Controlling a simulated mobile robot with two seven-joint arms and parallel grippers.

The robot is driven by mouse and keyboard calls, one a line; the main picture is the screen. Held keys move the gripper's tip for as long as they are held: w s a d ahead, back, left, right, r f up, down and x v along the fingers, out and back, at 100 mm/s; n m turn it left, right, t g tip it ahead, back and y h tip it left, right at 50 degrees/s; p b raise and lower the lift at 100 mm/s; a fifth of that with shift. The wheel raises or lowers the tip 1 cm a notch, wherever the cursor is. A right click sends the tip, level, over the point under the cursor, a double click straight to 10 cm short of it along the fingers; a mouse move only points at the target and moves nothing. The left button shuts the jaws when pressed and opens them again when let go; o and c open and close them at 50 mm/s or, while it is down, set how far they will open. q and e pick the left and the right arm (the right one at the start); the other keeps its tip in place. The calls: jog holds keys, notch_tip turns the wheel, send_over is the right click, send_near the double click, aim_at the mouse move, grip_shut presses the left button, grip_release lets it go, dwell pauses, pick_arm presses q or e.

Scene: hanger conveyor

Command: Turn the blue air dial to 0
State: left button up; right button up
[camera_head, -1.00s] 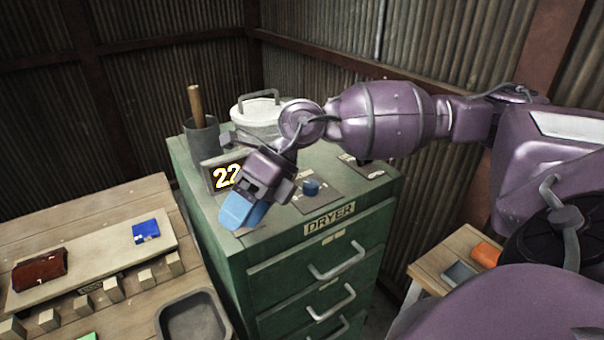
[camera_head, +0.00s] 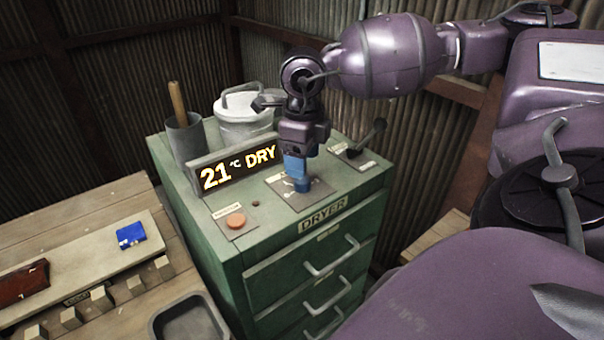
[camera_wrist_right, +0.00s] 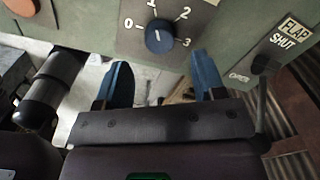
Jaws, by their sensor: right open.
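The blue air dial (camera_head: 303,184) sits on a grey plate on top of the green dryer. In the right wrist view the dial (camera_wrist_right: 160,36) shows from above, with 0, 1, 2 and 3 printed around it. A short light mark on its face appears to point towards 1. My right gripper (camera_head: 296,168) hangs just over and behind the dial in the head view, pointing down. Its blue fingers (camera_wrist_right: 160,72) are apart and empty, with the dial beyond their tips, not clasped. My left gripper is not in view.
A display (camera_head: 238,167) reading 21 °C DRY stands behind the panel. An orange button (camera_head: 236,220) is left of the dial. A flap lever (camera_head: 372,137) stands to the right. A white lidded pot (camera_head: 243,118) and a dark cup (camera_head: 185,140) are at the back.

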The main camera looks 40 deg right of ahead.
aim_at(302, 183)
jog(key=shift+f+p, duration=0.3)
jog(key=shift+f, duration=2.2)
jog(key=c, duration=0.9)
